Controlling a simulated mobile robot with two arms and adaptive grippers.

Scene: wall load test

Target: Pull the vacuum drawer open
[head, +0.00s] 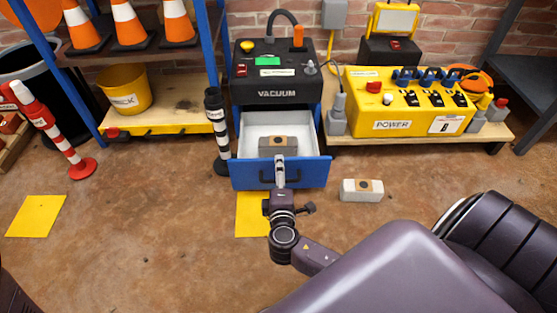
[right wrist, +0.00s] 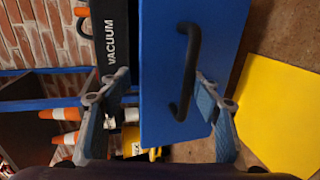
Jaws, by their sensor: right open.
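The vacuum unit (head: 277,72) is a black box labelled VACUUM against the brick wall. Its drawer (head: 310,128) below stands pulled out, with a white inside and a blue front (head: 312,172). A grey block with a brown top patch (head: 270,150) lies in the drawer. My right gripper (head: 280,172) is at the middle of the blue front, over the dark handle. In the right wrist view, the black bar handle (right wrist: 186,75) lies between the open, spread fingers (right wrist: 162,80). Whether a finger touches the handle or front is unclear. My left gripper is out of view.
A similar pale block (head: 361,190) lies on the floor right of the drawer. A black-and-white post (head: 217,125) stands close to its left. The yellow POWER box (head: 400,105) sits on a low bench to the right. Floor in front holds flat yellow squares (head: 36,216).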

